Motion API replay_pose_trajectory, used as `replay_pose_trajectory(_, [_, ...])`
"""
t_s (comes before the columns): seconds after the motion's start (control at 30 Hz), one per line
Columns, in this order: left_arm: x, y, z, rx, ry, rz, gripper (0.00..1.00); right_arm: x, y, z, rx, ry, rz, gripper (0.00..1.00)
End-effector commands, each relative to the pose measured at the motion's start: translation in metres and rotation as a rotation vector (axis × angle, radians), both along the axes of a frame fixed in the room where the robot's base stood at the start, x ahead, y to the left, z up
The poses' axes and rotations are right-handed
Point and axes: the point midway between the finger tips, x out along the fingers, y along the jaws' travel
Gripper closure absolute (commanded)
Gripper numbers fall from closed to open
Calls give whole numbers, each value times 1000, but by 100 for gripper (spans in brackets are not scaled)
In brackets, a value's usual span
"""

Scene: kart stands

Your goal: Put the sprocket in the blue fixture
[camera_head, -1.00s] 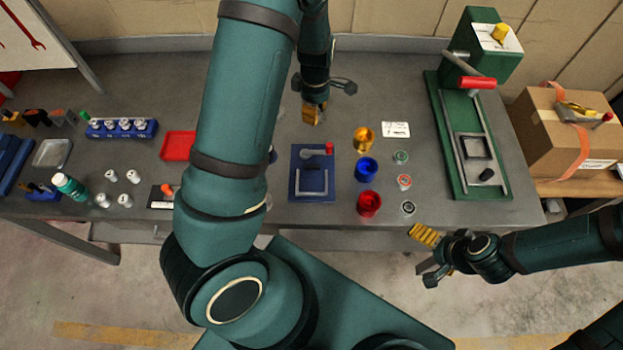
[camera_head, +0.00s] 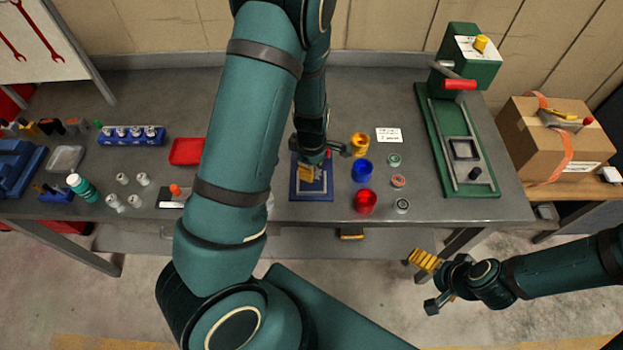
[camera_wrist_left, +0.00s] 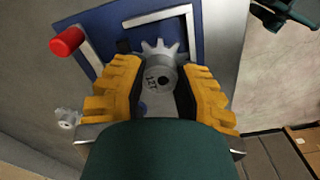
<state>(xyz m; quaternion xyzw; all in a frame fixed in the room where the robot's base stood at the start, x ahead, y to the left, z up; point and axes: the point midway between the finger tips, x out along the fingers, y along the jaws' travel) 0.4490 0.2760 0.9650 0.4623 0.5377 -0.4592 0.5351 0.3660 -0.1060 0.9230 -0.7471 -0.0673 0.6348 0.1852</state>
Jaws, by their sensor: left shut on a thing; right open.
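The sprocket (camera_wrist_left: 158,65) is a grey toothed wheel with a hub, seen in the left wrist view between the yellow fingers. My left gripper (camera_wrist_left: 157,90) is shut on it. The blue fixture (camera_wrist_left: 110,22) lies behind the sprocket in that view, with pale L-shaped rails and a red knob. In the head view the blue fixture (camera_head: 312,195) lies on the table, and my left gripper (camera_head: 308,174) is over it, hiding part of it. I cannot tell whether the sprocket touches the fixture. My right gripper (camera_head: 431,280) is open and empty, in front of the table edge.
Gold (camera_head: 359,144), blue (camera_head: 362,170) and red (camera_head: 366,201) cups stand just right of the fixture, with small rings beyond. A green press (camera_head: 452,150) stands further right. A red tray (camera_head: 186,151) lies to the left, partly near my left arm.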

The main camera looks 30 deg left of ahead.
Motion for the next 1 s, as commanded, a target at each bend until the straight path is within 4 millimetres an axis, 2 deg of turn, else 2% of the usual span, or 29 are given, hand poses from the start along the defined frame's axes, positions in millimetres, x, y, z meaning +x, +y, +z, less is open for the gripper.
replay_pose_trajectory(0.17, [0, 0, -13, 0, 0, 0, 100, 0, 0, -1, 0, 0, -1, 0])
replay_pose_trajectory(0.43, [0, 0, -45, 0, 0, 1, 100, 0, 0, -4, 0, 0, -1, 0])
replay_pose_trajectory(0.83, [1, 0, -50, 0, -2, 0, 100, 0, 0, -8, -1, 0, -2, 0])
replay_pose_trajectory(0.87, [1, 0, -49, 0, -1, 0, 58, -1, 0, -7, -1, 0, -2, 0])
replay_pose_trajectory(1.0, [0, 0, -49, 0, 0, 0, 58, 0, 0, -6, -1, 0, -2, 0])
